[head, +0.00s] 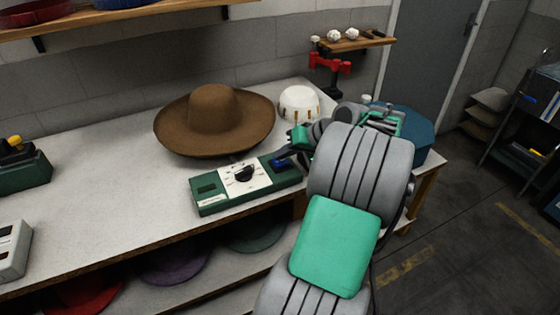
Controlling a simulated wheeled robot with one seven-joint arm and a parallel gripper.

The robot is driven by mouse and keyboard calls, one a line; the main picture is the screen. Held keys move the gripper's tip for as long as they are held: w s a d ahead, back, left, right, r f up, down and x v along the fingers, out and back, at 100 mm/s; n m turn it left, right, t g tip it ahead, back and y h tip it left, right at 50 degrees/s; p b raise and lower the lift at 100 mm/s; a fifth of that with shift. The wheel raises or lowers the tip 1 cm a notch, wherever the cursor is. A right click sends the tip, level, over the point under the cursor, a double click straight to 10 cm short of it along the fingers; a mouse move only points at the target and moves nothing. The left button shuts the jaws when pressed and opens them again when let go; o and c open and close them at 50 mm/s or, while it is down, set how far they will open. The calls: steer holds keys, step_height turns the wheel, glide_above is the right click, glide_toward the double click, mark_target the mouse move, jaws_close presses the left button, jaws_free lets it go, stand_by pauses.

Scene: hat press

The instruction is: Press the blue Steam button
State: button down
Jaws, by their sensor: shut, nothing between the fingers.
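A green control box (208,205) sits on the bench top, with a white dial plate and a black knob (243,174) in its middle. A small blue button (277,162) shows near the right part of the box. My gripper (288,154) is shut and empty at the box's right end, very close to the blue button. I cannot tell whether the fingertips touch the button. My arm and hand cover the area right of the box, and any label by the button is too small to read.
A brown wide-brimmed hat (215,112) lies behind the box, with a white dome (299,103) to its right. A red stand with a wooden shelf (350,43) is at the back. A dark green device (22,170) stands at the left. The bench front is clear.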

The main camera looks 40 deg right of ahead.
mark_target(283, 162)
steer(key=shift+f, duration=0.45)
stand_by(0.5)
steer(key=shift+r+p, duration=0.7)
steer(key=shift+r, duration=0.25)
step_height(283, 162, up, 5)
steer(key=p, duration=0.5)
steer(key=shift+r, duration=0.1)
